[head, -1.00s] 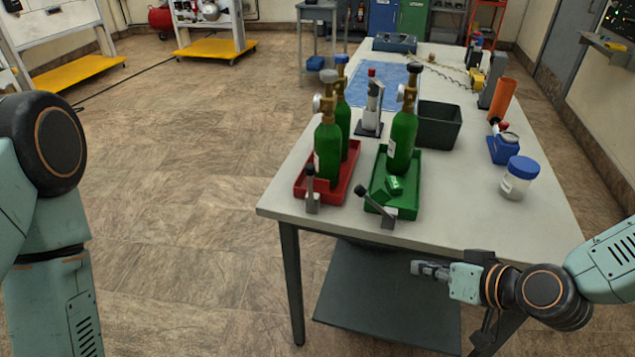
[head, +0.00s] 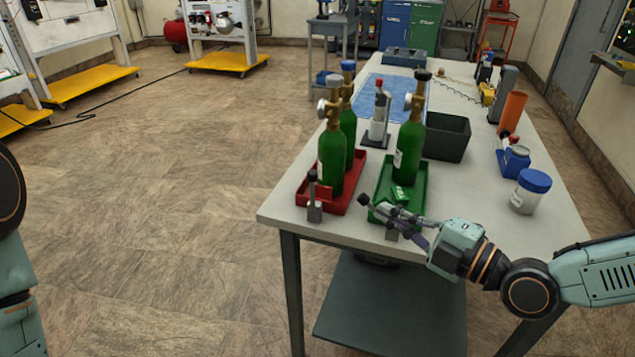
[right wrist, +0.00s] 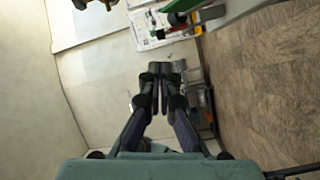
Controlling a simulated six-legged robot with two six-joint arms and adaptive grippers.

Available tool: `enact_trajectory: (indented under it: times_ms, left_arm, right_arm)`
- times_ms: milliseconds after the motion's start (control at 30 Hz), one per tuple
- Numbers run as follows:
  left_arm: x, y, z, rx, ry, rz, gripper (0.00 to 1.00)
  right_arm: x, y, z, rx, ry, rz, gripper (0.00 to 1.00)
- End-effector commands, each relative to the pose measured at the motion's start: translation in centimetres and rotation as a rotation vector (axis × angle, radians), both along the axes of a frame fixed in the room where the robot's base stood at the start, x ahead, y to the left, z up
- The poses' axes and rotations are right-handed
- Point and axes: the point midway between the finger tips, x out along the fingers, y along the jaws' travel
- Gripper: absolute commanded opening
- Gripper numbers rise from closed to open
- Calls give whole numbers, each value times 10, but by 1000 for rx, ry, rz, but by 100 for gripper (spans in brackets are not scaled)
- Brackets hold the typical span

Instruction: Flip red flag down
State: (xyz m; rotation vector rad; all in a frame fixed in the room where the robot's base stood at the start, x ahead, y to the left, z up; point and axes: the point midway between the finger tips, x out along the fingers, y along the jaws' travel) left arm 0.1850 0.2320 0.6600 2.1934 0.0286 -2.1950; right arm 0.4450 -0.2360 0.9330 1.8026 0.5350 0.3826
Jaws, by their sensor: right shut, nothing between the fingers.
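A red tray (head: 344,205) stands on the near left corner of the table, with an upright dark-knobbed lever (head: 313,198) on a grey block at its front. I cannot make out a separate red flag. To its right is a green tray (head: 418,178) with a green piece (head: 400,194) inside. Its own lever (head: 364,201) is tilted left, partly covered by my gripper. My right gripper (head: 382,213) is shut and empty at the green tray's front edge, right of the red tray's lever. Its closed fingers also show in the right wrist view (right wrist: 161,70). My left gripper is out of view.
Green bottles (head: 331,155) stand in the red tray and another (head: 409,150) in the green tray. A dark bin (head: 446,138), a blue-lidded jar (head: 530,190) and an orange tube (head: 513,112) stand to the right. The floor left of the table is clear.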

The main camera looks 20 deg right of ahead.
Motion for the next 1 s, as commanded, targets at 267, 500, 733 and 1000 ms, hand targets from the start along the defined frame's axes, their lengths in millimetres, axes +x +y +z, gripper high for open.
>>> enact_trajectory:
  times_ms: [267,500,733,1000]
  left_arm:
    - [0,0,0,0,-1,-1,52]
    - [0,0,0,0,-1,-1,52]
    - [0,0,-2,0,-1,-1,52]
    - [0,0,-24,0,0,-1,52]
  right_arm:
    - [-4,1,3,-227,-159,16,0]
    - [-4,1,2,-249,-173,15,0]
    - [-3,1,1,-248,-171,18,0]
    - [7,8,-2,-247,-172,24,0]
